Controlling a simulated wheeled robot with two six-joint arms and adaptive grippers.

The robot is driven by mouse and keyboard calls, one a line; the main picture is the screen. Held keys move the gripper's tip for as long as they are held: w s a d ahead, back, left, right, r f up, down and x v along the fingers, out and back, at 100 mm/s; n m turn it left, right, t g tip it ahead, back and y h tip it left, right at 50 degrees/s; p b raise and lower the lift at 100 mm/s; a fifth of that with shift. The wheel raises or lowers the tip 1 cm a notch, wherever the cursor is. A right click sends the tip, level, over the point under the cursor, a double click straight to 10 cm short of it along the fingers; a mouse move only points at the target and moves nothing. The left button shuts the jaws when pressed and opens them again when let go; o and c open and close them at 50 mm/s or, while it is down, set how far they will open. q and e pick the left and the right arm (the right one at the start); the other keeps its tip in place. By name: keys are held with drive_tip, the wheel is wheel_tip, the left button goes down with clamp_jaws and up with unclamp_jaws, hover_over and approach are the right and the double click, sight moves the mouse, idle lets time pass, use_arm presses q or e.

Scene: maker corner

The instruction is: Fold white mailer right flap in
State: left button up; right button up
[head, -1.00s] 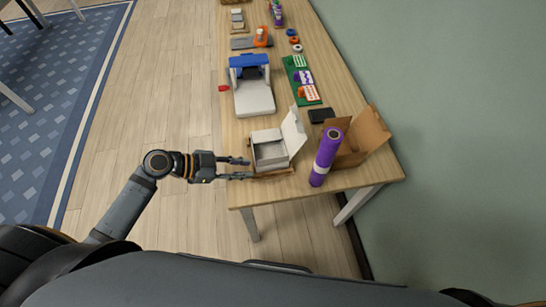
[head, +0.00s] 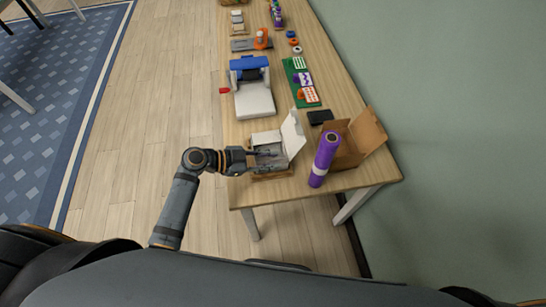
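The white mailer (head: 272,138) stands open near the front end of the wooden table, its lid (head: 293,137) raised on the right side. My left gripper (head: 268,154) reaches over the mailer's left side, with its fingers at or above the box interior. The fingers are small and partly blend with the grey inside, so I cannot tell how far apart they are or whether they touch a flap. The mailer's right flap cannot be made out clearly. My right gripper is not in view.
A purple roll (head: 325,158) stands right of the mailer, in front of an open cardboard box (head: 353,142). A black item (head: 320,117) lies behind. A blue and white machine (head: 252,88) stands farther back on the table. The wall is on the right.

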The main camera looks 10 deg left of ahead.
use_arm(q)
drive_tip(key=shift+w+d+f, duration=0.2)
drive_tip(key=shift+d+f, duration=0.05)
drive_tip(key=shift+d, duration=0.3)
drive_tip(key=c, duration=0.5)
clamp_jaws()
